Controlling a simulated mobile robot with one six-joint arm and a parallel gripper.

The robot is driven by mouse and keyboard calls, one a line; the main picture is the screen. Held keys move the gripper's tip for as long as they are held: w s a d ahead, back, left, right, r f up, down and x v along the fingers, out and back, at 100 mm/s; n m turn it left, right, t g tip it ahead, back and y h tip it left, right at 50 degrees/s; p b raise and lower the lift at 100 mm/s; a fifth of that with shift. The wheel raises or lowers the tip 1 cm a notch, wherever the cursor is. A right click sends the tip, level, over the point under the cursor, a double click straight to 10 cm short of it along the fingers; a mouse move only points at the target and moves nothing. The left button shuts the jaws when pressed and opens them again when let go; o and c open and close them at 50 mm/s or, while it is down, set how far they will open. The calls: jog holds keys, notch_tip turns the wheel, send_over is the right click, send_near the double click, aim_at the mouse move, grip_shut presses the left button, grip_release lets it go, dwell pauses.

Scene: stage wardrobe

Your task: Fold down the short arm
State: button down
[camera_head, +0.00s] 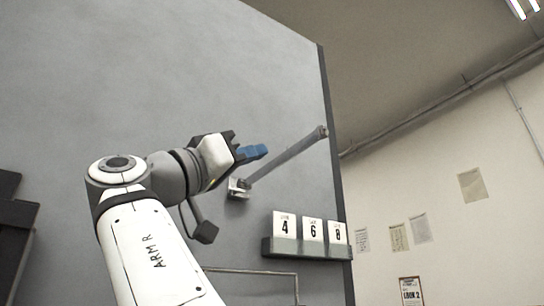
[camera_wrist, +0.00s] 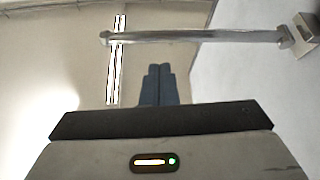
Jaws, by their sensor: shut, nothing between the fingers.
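The short arm is a slim grey metal bar (camera_head: 290,155) on a small bracket (camera_head: 238,187) on the grey wall panel. In the head view it slants up and right from the bracket to a rounded end. In the wrist view the bar (camera_wrist: 200,37) runs level across the top, with its bracket (camera_wrist: 304,38) at right on the panel. My gripper (camera_head: 262,151) is shut and empty, its blue fingers just above and left of the bar in the head view. In the wrist view the fingertips (camera_wrist: 158,68) are short of the bar, with a visible gap.
A ledge (camera_head: 300,249) with number cards 4, 6 and 8 sits on the panel below right of the bar. A thin rail (camera_head: 250,271) is lower down. A dark object (camera_head: 12,225) is at the left edge. Papers hang on the far wall.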

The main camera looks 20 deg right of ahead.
jog(key=v, duration=0.2)
jog(key=shift+a+f, duration=0.1)
jog(key=shift+a, duration=0.3)
dwell(0.3)
